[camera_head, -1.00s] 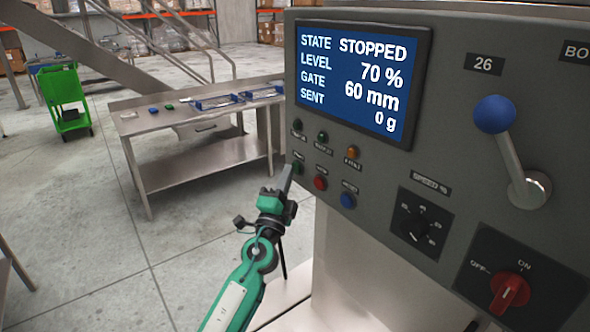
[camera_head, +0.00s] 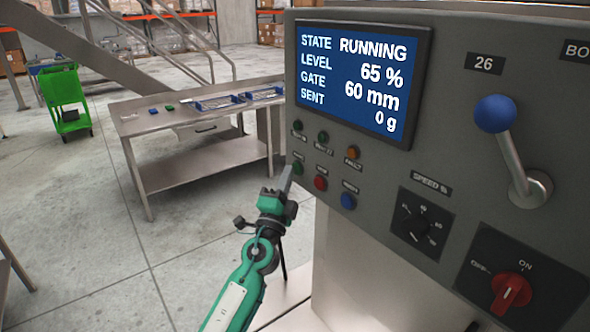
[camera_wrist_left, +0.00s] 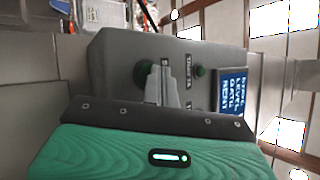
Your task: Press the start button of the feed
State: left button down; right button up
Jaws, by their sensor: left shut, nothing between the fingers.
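The grey control panel (camera_head: 440,110) fills the right of the head view. Its screen (camera_head: 357,82) reads STATE RUNNING, LEVEL 65 %, GATE 60 mm, SENT 0 g. The green start button (camera_head: 298,168) is at the left end of the lower button row, beside a red button (camera_head: 320,183) and a blue one (camera_head: 348,201). My left gripper (camera_head: 288,175) is shut and empty, its tips at or very close to the green button; I cannot tell if they touch. In the left wrist view the fingers (camera_wrist_left: 165,82) point at the panel beside a green button (camera_wrist_left: 143,72). My right gripper is not in view.
Above the buttons are several small lamps (camera_head: 323,137). A blue-knobbed lever (camera_head: 492,115), a speed dial (camera_head: 415,227) and a red on-off switch (camera_head: 511,291) are further right. A steel table (camera_head: 150,120) and a green cart (camera_head: 70,118) stand behind on open floor.

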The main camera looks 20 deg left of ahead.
pick_arm(q)
jog(key=shift+s+a, duration=0.25)
jog(key=shift+s, duration=0.25)
jog(key=shift+s+a, duration=0.45)
jog(key=shift+s, duration=0.3)
jog(key=shift+s+a, duration=0.4)
jog(key=shift+s, duration=0.3)
jog(key=shift+s+a, duration=0.45)
jog(key=shift+s, duration=0.3)
jog(key=shift+w+f, duration=0.1)
